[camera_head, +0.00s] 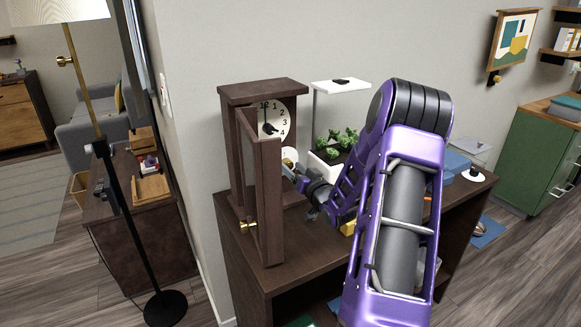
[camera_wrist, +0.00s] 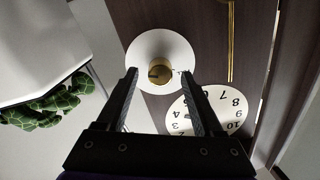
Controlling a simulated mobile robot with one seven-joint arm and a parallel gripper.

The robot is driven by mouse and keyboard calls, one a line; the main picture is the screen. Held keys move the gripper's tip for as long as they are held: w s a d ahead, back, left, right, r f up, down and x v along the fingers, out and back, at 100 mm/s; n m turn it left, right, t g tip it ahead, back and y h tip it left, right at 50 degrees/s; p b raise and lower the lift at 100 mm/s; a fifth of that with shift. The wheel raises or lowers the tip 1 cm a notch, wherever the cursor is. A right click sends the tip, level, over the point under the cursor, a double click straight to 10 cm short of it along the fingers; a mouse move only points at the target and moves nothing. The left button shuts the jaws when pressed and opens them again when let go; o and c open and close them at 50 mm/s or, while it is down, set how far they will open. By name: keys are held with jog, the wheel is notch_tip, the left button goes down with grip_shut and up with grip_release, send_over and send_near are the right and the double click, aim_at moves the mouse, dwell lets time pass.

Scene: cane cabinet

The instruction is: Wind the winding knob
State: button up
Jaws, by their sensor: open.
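The winding knob (camera_wrist: 160,73) is a small brass knob on a white round plate (camera_wrist: 150,52), inside a dark wooden clock (camera_head: 262,92). The knob also shows in the head view (camera_head: 288,163), partly hidden by my gripper. The white clock dial (camera_head: 272,119) is above it and appears upside down in the wrist view (camera_wrist: 208,108). My gripper (camera_wrist: 160,77) is open, with one fingertip on each side of the knob in the picture. I cannot tell whether the fingers touch it. The clock's front door (camera_head: 268,190) stands open beside my gripper.
The clock stands on a dark wooden cabinet (camera_head: 300,240). A white lamp (camera_head: 341,86) and a green plant (camera_head: 335,145) stand close to the right of the clock.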

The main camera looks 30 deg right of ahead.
jog(key=shift+w, duration=0.55)
grip_shut()
jog(key=shift+m, duration=0.4)
